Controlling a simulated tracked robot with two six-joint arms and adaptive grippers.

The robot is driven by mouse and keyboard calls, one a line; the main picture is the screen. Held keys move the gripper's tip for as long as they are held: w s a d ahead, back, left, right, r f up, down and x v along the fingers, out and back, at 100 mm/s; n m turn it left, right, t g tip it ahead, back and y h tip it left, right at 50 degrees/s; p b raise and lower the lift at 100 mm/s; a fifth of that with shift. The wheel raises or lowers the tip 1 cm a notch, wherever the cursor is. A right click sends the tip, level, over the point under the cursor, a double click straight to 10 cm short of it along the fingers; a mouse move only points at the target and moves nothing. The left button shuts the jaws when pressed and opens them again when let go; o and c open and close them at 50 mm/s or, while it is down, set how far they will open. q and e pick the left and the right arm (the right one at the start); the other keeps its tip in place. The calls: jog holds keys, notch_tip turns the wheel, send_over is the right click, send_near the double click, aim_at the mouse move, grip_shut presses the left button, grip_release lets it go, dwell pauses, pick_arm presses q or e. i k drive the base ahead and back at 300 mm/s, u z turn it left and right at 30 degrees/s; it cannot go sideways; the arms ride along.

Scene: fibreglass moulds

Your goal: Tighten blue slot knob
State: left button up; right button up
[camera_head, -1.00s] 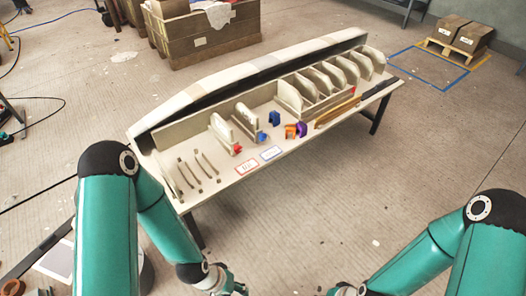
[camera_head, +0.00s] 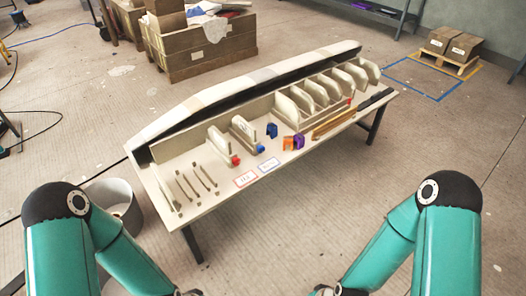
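A small blue knob (camera_head: 260,149) sits at the front foot of an upright cream plate (camera_head: 242,132) in a slot on the mould table (camera_head: 205,205). A red knob (camera_head: 236,161) sits at the foot of the similar plate (camera_head: 219,143) to its left. Whether either knob is tight cannot be seen. My two arms come in from the lower left and lower right, well short of the table. Only wrist parts show at the bottom edge; the fingers of both grippers are cut off.
Right of the blue knob stand a blue clip (camera_head: 271,130), an orange clip (camera_head: 289,143) and a purple clip (camera_head: 299,142). A red-bordered card (camera_head: 246,179) and a blue-bordered card (camera_head: 269,166) lie on the table's front. Floor before the table is clear; a grey bin (camera_head: 117,205) stands left.

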aim_at(261, 149)
jog(key=u, duration=0.1)
jog(key=i, duration=1)
jog(key=z, duration=0.1)
